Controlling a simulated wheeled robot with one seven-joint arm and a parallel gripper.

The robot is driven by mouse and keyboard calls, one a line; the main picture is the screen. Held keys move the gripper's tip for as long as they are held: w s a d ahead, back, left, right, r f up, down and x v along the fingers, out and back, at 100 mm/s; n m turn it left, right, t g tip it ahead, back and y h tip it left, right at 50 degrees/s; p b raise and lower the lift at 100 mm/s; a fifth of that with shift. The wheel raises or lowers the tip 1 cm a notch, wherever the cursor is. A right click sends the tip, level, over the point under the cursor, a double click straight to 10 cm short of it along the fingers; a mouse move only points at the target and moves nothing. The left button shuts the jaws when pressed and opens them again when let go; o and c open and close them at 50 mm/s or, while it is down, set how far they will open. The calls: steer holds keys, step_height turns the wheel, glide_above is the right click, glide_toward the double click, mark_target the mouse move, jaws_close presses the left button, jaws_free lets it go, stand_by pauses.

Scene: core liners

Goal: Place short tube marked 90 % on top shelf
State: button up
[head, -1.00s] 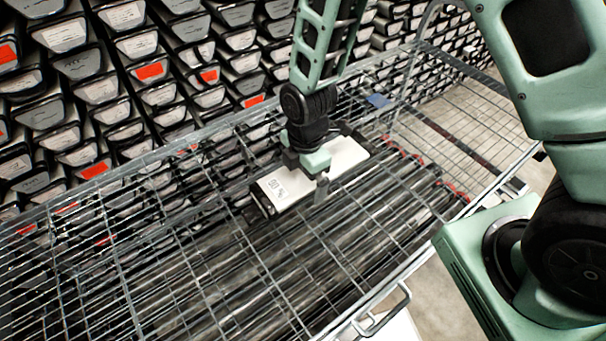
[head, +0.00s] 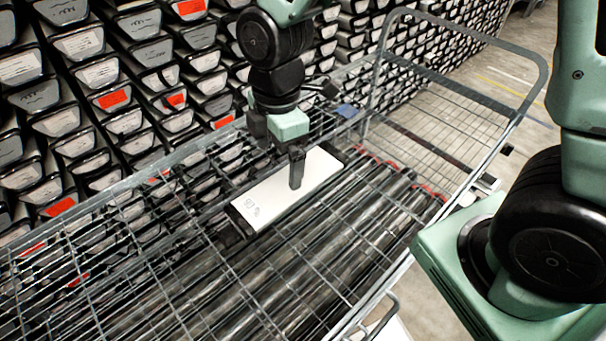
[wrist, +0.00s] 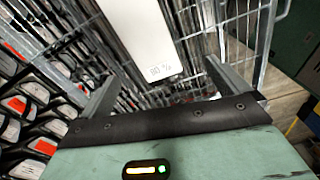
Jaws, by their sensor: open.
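The short tube (head: 285,192) has a white top face with a dark marking that looks like 90 % and black ends. It lies on the wire top shelf (head: 190,290) of the cart, toward the side near the racks. In the wrist view the tube (wrist: 142,30) lies beyond and between the fingers, with its marked end nearest. My gripper (head: 277,165) is open just above the tube, and one finger shows in front of the white face. In the wrist view both fingers of my gripper (wrist: 155,95) stand apart with nothing between their tips.
Several long dark tubes (head: 350,225) lie below the wire mesh. Racks of tubes with white and red labels (head: 110,98) stand behind the cart. The cart's handle frame (head: 535,60) rises at the right. Most of the top shelf is clear.

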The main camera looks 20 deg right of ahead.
steer(key=s+r+m, duration=0.3)
steer(key=s+m, duration=0.3)
steer(key=s, duration=0.1)
steer(key=s+d+r+m, duration=0.1)
steer(key=s+r+m, duration=0.2)
steer(key=s+m, duration=0.3)
steer(key=shift+s+r, duration=0.3)
steer(key=shift+s, duration=0.75)
